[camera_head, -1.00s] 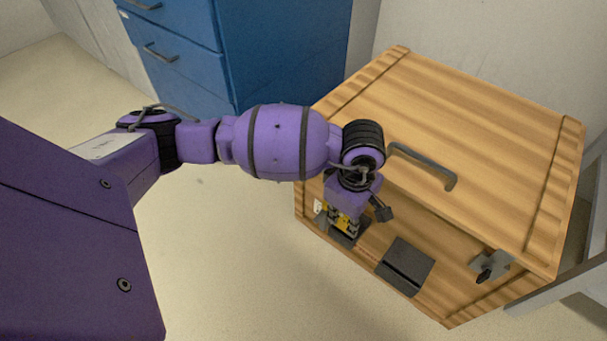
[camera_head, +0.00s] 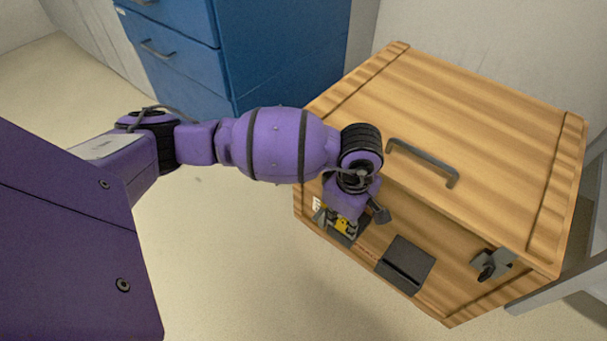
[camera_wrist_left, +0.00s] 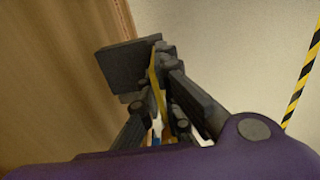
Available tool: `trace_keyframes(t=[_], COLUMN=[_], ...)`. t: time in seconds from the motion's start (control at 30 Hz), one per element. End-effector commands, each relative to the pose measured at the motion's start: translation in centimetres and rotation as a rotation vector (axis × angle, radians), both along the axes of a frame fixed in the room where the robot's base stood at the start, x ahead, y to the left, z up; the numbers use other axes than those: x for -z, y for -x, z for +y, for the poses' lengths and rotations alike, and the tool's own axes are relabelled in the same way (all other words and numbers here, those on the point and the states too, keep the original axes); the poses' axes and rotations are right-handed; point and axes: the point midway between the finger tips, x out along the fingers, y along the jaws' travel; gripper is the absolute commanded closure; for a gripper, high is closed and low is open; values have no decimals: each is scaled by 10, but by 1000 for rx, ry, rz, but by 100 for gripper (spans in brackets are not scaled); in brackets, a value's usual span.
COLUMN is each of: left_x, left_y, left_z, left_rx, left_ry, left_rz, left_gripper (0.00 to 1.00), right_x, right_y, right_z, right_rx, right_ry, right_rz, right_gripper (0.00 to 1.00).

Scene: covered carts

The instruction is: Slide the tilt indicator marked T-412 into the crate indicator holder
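My left gripper (camera_head: 343,228) is low at the left part of the wooden crate's (camera_head: 470,130) front face. In the left wrist view its dark fingers (camera_wrist_left: 163,75) are close together on a thin yellow-edged piece (camera_wrist_left: 155,88), seen edge-on, which looks like the tilt indicator; no T-412 marking is readable. A dark block-like holder (camera_head: 405,262) with a slot is on the crate front, right of the gripper. In the left wrist view a dark block (camera_wrist_left: 122,66) is against the wood by the fingertips; I cannot tell whether they touch. My right gripper is out of view.
A metal handle (camera_head: 425,162) rises from the crate lid, close to my left wrist. A metal latch (camera_head: 491,264) is on the crate front at right. A blue drawer cabinet (camera_head: 275,60) stands behind my arm. Open floor (camera_head: 250,270) lies in front of the crate.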

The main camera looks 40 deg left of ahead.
Motion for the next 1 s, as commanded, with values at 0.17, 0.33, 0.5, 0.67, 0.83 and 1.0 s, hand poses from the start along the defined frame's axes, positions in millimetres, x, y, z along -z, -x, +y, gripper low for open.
trace_keyframes(t=[0.17,0.33,0.5,0.67,0.83,1.0], left_x=[4,9,13,18,17,17], left_y=[-1,-1,-1,0,0,1], left_z=[-1,0,0,0,0,0], left_rx=[0,0,0,0,0,0], left_ry=[1,1,0,0,0,0], left_rz=[-2,-2,-1,0,1,2], left_gripper=[100,100,100,100,75,73], right_x=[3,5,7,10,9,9], right_y=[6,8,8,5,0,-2], right_z=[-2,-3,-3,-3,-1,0], right_rx=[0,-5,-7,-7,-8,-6], right_ry=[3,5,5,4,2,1], right_rz=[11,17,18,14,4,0], right_gripper=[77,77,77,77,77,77])
